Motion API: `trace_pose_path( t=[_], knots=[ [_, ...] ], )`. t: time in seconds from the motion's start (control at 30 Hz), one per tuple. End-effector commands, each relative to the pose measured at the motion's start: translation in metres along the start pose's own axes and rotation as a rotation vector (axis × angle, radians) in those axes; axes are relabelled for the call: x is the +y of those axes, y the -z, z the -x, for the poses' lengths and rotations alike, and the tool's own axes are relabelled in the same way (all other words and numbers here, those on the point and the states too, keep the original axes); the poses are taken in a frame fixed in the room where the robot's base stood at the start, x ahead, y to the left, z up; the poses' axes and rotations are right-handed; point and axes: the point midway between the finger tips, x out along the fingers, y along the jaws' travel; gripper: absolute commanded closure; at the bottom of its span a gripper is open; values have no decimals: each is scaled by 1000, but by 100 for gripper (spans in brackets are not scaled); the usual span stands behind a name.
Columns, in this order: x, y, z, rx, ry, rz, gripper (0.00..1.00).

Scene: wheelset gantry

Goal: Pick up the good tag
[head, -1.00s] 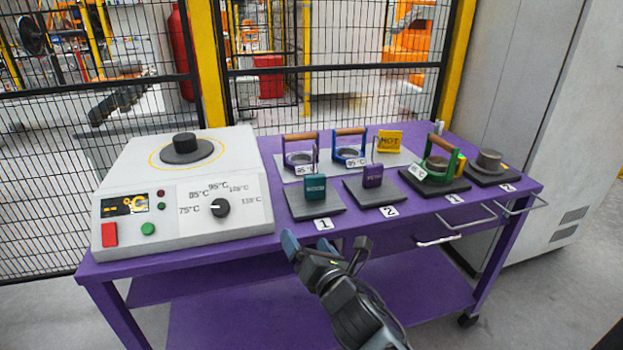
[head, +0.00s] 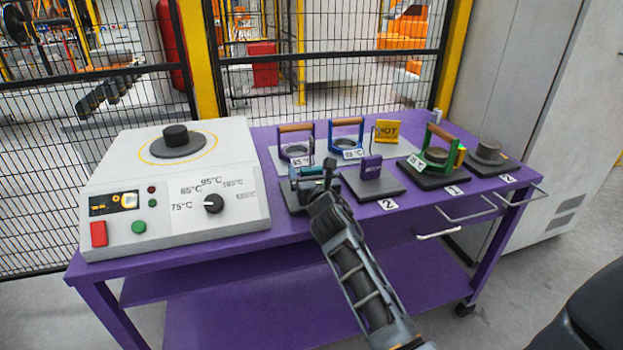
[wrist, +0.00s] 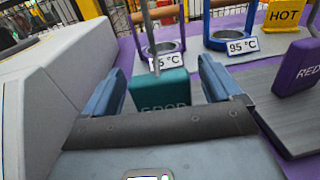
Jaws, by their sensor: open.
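The good tag is a teal block (wrist: 160,90) with partly hidden lettering, on a grey stand plate (head: 290,198) at spot 1. In the wrist view it sits between the two open fingers of my gripper (wrist: 172,88), with no clear contact seen. In the head view my gripper (head: 312,176) is over this stand and hides most of the tag. A purple tag (head: 371,167) marked RED stands on the neighbouring plate at spot 2; it also shows at the right of the wrist view (wrist: 298,68).
Behind stand two ring tools with wooden handles, purple (head: 296,146) and blue (head: 346,136), labelled 95 °C, and a yellow HOT sign (head: 387,131). A white heater box (head: 170,190) is at left.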

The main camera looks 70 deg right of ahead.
Motion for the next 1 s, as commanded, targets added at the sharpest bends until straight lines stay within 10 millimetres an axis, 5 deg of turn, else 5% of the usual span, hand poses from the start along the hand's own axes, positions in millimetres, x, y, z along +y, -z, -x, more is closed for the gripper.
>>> trace_pose_path(
  t=[0.33, 0.9, 1.0],
  knots=[
    [0, 0, -10, 0, 0, -1, 8],
    [0, 0, -9, 0, 0, -1, 62],
    [0, 0, -9, 0, -1, -1, 65]
  ],
)
